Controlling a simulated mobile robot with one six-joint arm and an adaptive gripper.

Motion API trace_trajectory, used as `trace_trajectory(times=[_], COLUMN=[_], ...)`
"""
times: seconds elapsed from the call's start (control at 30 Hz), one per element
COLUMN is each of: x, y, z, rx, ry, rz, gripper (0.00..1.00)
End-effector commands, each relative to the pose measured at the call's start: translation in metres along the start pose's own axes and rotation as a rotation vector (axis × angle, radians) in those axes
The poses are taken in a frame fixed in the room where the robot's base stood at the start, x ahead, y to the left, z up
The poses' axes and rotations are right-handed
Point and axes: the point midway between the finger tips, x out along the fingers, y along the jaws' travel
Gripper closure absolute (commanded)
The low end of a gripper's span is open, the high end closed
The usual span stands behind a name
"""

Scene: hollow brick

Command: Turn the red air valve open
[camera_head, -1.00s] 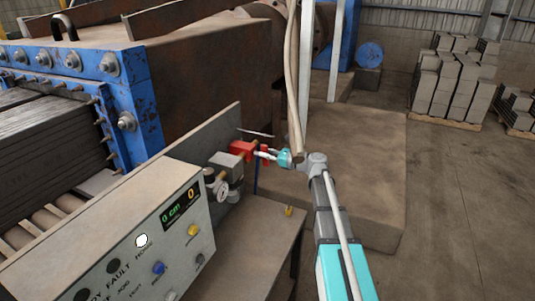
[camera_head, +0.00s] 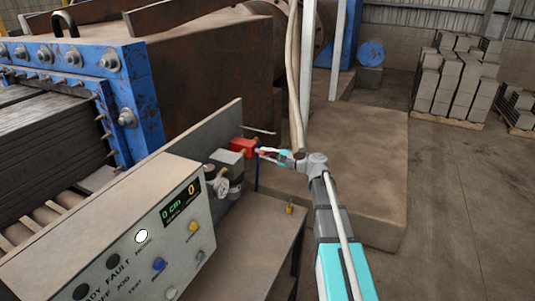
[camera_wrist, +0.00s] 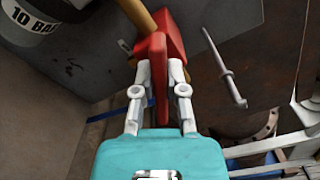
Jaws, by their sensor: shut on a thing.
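The red air valve (camera_head: 240,146) sits at the edge of the grey upright plate, beside grey fittings, in the head view. My gripper (camera_head: 261,151) reaches it from the right. In the wrist view the valve's red handle (camera_wrist: 159,82) lies between the two white fingers of my gripper (camera_wrist: 159,72). They are shut on it. The red valve body and a brass-coloured pipe show beyond the fingertips. The fingers hide part of the handle's sides.
A pressure gauge (camera_head: 220,187) and a control box (camera_head: 125,235) with buttons stand left of the valve. A vertical pole and hose (camera_head: 296,80) rise close behind my gripper. A thin grey rod (camera_wrist: 226,65) sticks out near it. Open floor lies to the right.

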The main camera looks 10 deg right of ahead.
Motion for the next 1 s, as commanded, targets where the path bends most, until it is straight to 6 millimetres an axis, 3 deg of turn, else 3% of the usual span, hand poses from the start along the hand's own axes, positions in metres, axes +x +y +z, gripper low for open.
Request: trace_trajectory(times=[0.5,1.0], x=[0.0010,0.0006], y=[0.0086,0.0099], z=[0.0008,0.0005], rx=[-0.422,-0.527], ry=[-0.006,-0.007], rz=[0.005,0.006], gripper=[1.00,1.00])
